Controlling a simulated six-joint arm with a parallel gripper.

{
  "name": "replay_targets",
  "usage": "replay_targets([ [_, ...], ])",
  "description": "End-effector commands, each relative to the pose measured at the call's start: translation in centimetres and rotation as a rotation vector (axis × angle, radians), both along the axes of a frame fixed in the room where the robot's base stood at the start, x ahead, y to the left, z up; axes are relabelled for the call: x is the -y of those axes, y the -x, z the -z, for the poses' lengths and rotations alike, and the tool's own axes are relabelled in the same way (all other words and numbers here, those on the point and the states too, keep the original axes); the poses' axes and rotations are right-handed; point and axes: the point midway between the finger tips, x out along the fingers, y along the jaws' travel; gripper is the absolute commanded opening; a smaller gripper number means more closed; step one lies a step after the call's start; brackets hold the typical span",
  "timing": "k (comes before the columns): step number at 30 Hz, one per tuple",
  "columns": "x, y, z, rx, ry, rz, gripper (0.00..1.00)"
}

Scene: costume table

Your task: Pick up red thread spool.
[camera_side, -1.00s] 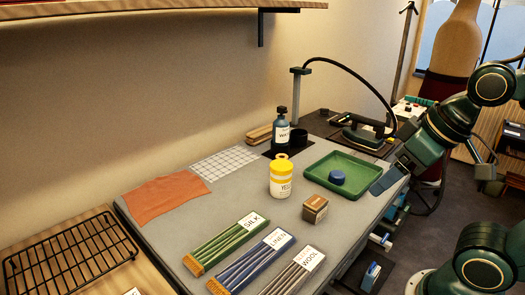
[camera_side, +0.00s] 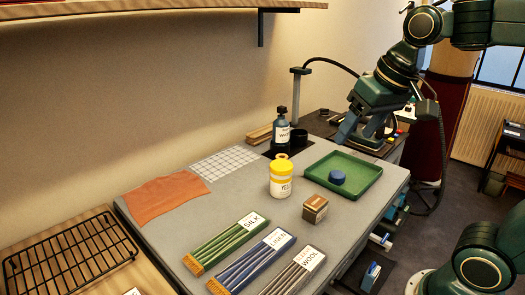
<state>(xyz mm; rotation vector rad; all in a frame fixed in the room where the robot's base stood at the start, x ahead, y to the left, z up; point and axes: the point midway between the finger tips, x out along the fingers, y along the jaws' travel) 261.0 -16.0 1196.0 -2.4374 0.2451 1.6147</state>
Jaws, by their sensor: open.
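I cannot make out a red thread spool for certain; small red and yellow bits show beside my gripper at the back right, too small to identify. My gripper (camera_side: 358,128) is open and points down in front of the iron's area, above and behind the green tray (camera_side: 318,177). No object shows between its fingers. A blue round thing (camera_side: 337,177), perhaps a spool, sits in the tray.
A yellow-and-white jar (camera_side: 281,180) and a small brown box (camera_side: 315,209) stand on the grey table (camera_side: 185,215). A dark pump bottle (camera_side: 283,130) stands at the back. An orange cloth (camera_side: 165,197) lies left.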

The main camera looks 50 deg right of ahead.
Motion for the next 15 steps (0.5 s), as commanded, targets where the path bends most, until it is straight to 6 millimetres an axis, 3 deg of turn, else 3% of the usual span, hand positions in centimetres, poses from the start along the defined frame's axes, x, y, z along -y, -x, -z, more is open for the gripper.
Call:
replay_targets([
  [7, 1.6, -5.6, -1.6, -0.056, -0.049, 0.155, 0.63],
  [15, 3.8, -11.7, -1.9, -0.111, -0.098, 0.324, 0.63],
])
